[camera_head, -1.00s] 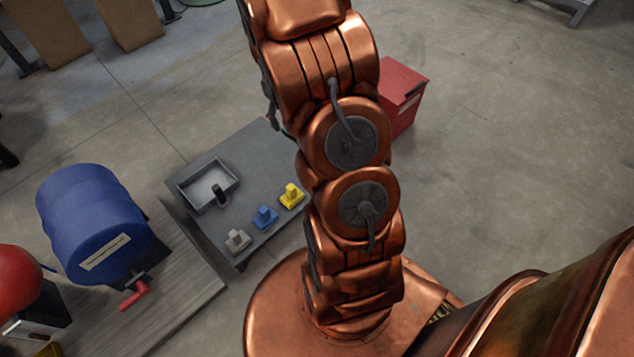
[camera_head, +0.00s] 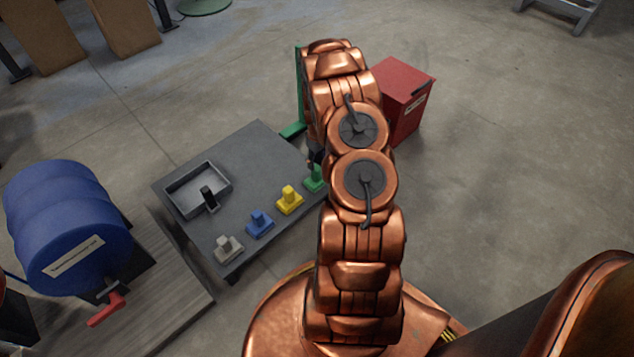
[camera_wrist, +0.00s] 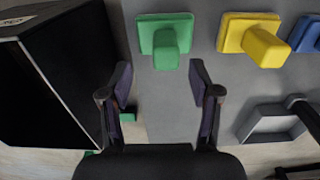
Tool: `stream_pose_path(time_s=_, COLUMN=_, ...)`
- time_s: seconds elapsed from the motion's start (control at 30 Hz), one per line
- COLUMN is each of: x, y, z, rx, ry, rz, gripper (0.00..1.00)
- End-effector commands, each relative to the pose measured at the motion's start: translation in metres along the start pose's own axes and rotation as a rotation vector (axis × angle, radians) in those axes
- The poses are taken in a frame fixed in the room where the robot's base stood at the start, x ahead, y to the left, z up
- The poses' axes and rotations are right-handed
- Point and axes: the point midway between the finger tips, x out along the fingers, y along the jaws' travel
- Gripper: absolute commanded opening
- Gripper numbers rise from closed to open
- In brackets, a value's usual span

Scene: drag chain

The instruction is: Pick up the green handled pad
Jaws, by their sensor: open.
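The green handled pad (camera_wrist: 166,40) stands on the grey table near its edge, a flat base with a block handle on top. In the head view the green pad (camera_head: 314,178) is beside my arm, partly covered by it. My gripper (camera_wrist: 161,78) is open and empty in the wrist view. Its two fingers lie apart, below the pad in the picture and lined up roughly to either side of its handle. No contact with the pad shows. In the head view my gripper is mostly hidden behind my arm.
A yellow pad (camera_head: 289,200), a blue pad (camera_head: 259,223) and a grey pad (camera_head: 228,248) stand in a row with it on the table (camera_head: 262,150). A grey tray (camera_head: 180,205) with a black-handled thing sits behind. A red box (camera_head: 400,105) and blue barrel (camera_head: 65,215) flank the table.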

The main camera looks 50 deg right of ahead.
Motion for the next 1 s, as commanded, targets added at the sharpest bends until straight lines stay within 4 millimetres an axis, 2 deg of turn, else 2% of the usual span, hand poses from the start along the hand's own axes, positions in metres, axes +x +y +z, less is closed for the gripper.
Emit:
stream_pose_path(time_s=0.2, x=0.023, y=-0.001, z=0.000, rx=-0.002, ry=-0.002, rz=-0.002, gripper=0.62)
stream_pose_path(time_s=0.37, x=0.032, y=-0.002, z=0.000, rx=0.000, ry=-0.001, rz=-0.002, gripper=0.62)
stream_pose_path(time_s=0.7, x=0.074, y=-0.007, z=-0.001, rx=-0.002, ry=-0.001, rz=0.000, gripper=0.62)
stream_pose_path(time_s=1.0, x=0.076, y=-0.007, z=-0.001, rx=0.000, ry=-0.001, rz=0.000, gripper=0.61)
